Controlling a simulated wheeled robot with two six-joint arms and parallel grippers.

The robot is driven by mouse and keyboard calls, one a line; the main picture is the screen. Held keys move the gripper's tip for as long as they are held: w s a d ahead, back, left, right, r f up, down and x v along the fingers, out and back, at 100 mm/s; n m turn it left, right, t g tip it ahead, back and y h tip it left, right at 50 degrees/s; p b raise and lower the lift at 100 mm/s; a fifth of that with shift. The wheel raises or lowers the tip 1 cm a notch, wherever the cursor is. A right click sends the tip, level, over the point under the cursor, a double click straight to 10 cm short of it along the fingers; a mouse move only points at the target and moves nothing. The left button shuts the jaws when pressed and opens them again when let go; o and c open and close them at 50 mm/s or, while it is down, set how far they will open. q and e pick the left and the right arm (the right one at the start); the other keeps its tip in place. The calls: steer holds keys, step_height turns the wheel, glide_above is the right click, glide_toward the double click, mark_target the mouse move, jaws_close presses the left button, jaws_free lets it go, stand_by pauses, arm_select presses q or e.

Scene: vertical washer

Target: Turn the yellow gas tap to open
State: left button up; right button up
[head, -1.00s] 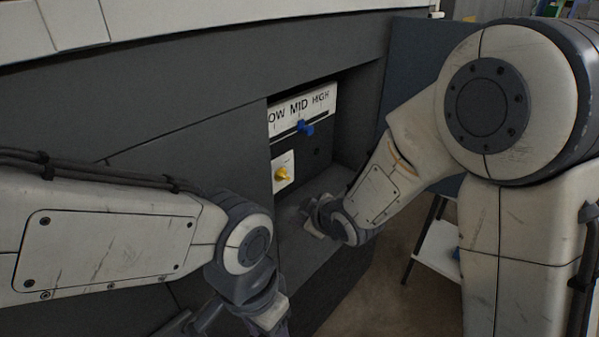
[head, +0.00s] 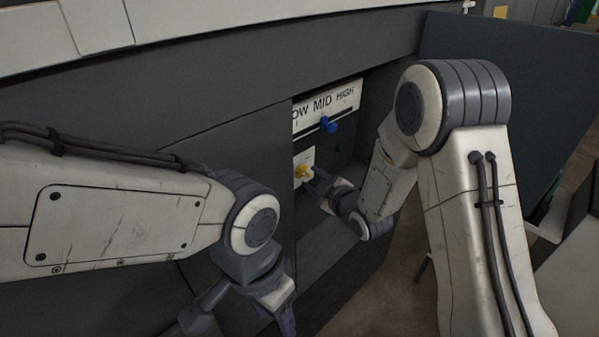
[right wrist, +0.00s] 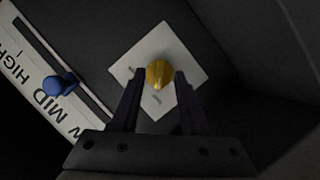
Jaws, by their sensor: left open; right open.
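The yellow gas tap (head: 303,171) sits on a white square plate (head: 306,157) inside the recess of the dark cabinet. In the right wrist view the tap (right wrist: 159,74) lies between the tips of my open right gripper (right wrist: 158,80), on the plate (right wrist: 187,56). Whether the fingers touch it I cannot tell. In the head view my right gripper (head: 316,180) reaches into the recess right beside the tap. My left gripper (head: 240,320) is open and empty, low in front of the cabinet and partly cut off by the lower frame edge.
A blue knob (head: 328,125) sits on a slider panel marked LOW, MID, HIGH (head: 345,97), above the tap. It also shows in the right wrist view (right wrist: 58,85). The recess walls stand close around my right gripper. An open dark door panel (head: 510,110) stands at right.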

arm_select(q)
steer(key=shift+w+a, duration=0.2)
steer(key=shift+w, duration=0.2)
arm_select(e)
steer(key=shift+x, duration=0.8)
jaws_close()
